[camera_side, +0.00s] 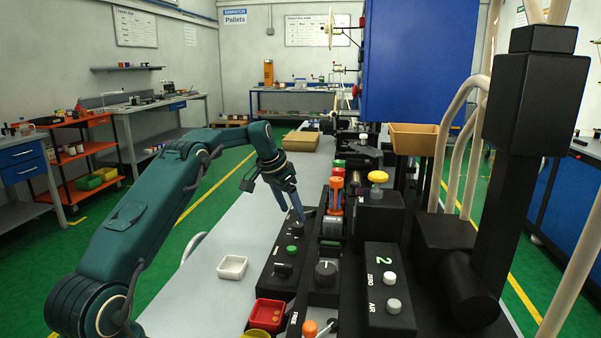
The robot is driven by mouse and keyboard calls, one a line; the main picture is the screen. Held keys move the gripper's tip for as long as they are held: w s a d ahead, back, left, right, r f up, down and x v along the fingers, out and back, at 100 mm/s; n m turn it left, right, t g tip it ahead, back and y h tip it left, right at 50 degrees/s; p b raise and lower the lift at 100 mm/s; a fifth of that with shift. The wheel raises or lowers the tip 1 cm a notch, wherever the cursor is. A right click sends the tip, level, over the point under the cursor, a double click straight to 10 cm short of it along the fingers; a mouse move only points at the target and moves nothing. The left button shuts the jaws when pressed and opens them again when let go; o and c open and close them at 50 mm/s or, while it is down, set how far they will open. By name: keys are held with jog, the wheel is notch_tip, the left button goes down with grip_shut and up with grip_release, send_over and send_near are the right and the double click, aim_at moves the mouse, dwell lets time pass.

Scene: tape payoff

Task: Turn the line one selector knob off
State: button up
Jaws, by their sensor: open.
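My gripper (292,212) points down over the far end of a long black control panel (268,284) at the bench's edge. Its two blue fingers are apart, with nothing seen between them. A dark knob or fitting (309,212) is close beside the right fingertip; I cannot tell whether they touch. A black selector knob (283,269) sits nearer on the same panel, in front of a green button (292,249). Another black knob (325,271) with a pale mark is on the block to the right. No legible label shows which is the line one knob.
A box marked 2, ZERO and AIR (388,323) stands at the right. An orange-topped part (335,192) and a yellow knob (378,177) rise beside my gripper. A white dish (232,267) and red bin (267,314) are nearer. The grey bench to the left is mostly clear.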

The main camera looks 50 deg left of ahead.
aim_at(298, 225)
jog(key=n, duration=0.1)
jog(key=n+y, duration=0.1)
jog(key=shift+w+d+n, duration=0.1)
jog(key=shift+d+n, duration=0.2)
jog(key=shift+n, duration=0.1)
jog(key=shift+f, duration=0.15)
jog(key=shift+x, duration=2.4)
grip_shut()
